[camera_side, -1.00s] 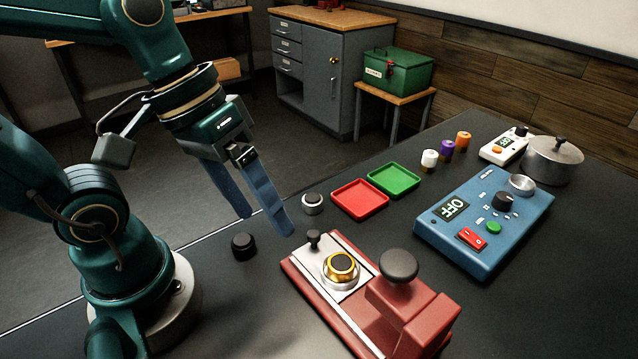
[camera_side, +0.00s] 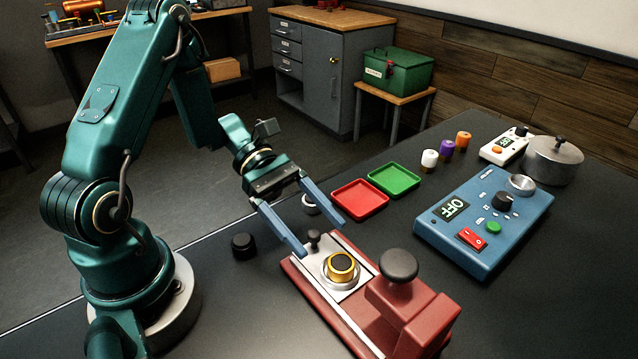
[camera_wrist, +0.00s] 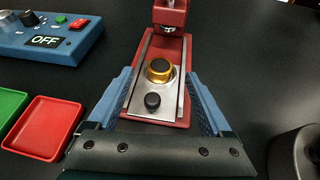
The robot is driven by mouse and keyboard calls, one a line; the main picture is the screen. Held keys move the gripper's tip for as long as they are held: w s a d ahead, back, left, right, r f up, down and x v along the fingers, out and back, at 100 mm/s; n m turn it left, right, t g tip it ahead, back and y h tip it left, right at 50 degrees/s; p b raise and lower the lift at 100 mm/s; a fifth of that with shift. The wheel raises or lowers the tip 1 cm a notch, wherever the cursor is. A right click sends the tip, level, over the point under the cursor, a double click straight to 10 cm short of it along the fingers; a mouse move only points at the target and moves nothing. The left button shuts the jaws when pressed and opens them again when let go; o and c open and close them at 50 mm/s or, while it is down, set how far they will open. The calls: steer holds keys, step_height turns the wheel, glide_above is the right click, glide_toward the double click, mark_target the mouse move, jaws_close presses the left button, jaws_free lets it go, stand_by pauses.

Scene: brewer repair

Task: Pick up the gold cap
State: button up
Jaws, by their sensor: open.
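The gold cap (camera_side: 341,266), a gold ring with a black top, sits in a silver seat on the metal plate of the red brewer base (camera_side: 420,318). In the wrist view the gold cap (camera_wrist: 159,70) shows ahead, near the midline between my fingers. My gripper (camera_side: 338,232) is open and empty. Its blue fingers reach toward the near end of the red base, short of the gold cap. A small black knob (camera_wrist: 152,101) stands on the plate between my gripper and the cap.
A red tray (camera_side: 359,199) and a green tray (camera_side: 394,179) lie behind the base. A blue control box (camera_side: 470,255) reading OFF is to the right. A black knob (camera_side: 244,245) stands on the table left of the base. A black round handle (camera_side: 398,265) rises beside the cap.

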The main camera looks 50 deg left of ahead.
mark_target(338, 260)
steer(key=shift+s+a+f, duration=0.1)
steer(key=shift+f, duration=0.15)
steer(key=shift+x, duration=2.45)
jaws_close()
